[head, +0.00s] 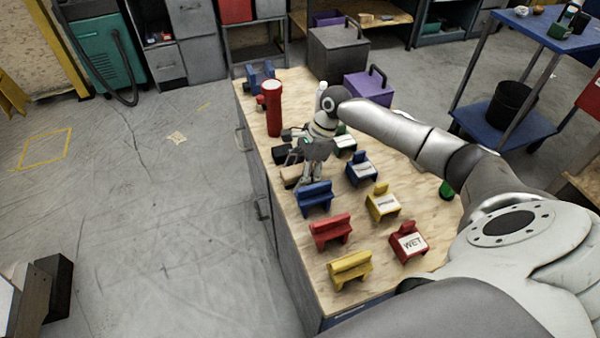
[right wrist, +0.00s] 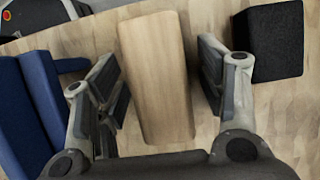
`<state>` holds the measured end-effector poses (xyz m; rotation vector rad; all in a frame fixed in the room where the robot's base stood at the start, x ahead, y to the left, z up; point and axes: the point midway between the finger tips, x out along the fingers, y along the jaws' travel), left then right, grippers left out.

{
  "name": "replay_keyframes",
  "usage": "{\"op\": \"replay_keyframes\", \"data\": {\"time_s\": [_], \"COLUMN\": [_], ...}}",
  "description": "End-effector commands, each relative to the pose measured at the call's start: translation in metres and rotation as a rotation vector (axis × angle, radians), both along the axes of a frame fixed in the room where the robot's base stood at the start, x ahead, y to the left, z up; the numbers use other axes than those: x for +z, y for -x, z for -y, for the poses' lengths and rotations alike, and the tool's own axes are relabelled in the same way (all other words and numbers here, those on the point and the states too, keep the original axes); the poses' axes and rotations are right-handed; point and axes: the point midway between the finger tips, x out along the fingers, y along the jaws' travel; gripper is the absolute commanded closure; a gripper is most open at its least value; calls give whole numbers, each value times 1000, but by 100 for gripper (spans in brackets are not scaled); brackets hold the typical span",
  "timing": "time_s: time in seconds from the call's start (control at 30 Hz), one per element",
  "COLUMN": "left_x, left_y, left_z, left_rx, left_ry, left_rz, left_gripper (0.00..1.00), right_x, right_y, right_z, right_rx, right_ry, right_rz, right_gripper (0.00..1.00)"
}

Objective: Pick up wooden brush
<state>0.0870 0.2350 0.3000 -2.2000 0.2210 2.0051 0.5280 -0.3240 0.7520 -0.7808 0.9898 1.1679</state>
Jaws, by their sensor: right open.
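A wooden block with a plain light-brown top, which I take to be the wooden brush (right wrist: 157,80), lies on the workbench. In the head view the brush (head: 290,174) is partly hidden by my right gripper (head: 306,168). My right gripper (right wrist: 162,78) is open, pointing down over it. In the right wrist view the brush lies between the two spread fingers, with a gap on each side. Any bristles are hidden underneath. My left gripper is not in view.
A black block (right wrist: 269,42) lies close beside the right finger; a blue bench-shaped piece (right wrist: 42,105) is on the other side.

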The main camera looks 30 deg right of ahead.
Motion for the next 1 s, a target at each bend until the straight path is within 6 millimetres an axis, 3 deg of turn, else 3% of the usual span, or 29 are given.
{"op": "replay_keyframes", "data": {"time_s": [0.57, 0.9, 1.0], "left_x": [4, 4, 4], "left_y": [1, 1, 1], "left_z": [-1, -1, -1], "left_rx": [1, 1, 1], "left_ry": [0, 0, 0], "left_rz": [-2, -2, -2], "left_gripper": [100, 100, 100], "right_x": [-2, -3, -3], "right_y": [0, 0, 0], "right_z": [0, 0, 0], "right_rx": [0, 0, 0], "right_ry": [1, 2, 2], "right_rz": [-1, 0, 0], "right_gripper": [36, 79, 87]}}
